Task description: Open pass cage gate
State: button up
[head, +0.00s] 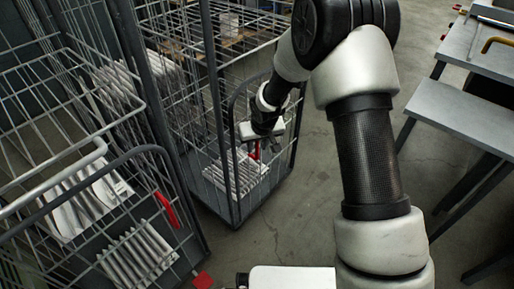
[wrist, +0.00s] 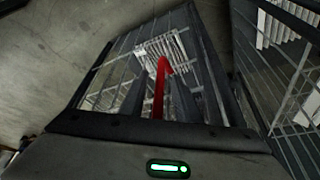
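In the head view, a grey wire cage (head: 222,75) stands at the back, with a low wire gate (head: 238,196) on its front. A red handle (head: 256,150) is on this gate; it shows larger in the wrist view (wrist: 159,88). My gripper (head: 262,142) is at the gate's upper part, right by the red handle. In the wrist view the handle lies between the dark fingers (wrist: 165,105); whether they press on it I cannot tell. The gate appears closed across the cage front. White pleated filters (head: 236,172) lie inside, behind the gate.
A nearer wire cage (head: 75,150) fills the left, with its own gate, red handle (head: 167,209) and white filters. Grey benches (head: 462,115) stand at the right, with a tan-handled tool (head: 497,44) on top. Concrete floor (head: 280,225) is clear between.

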jog(key=shift+f, duration=0.2)
grip_shut()
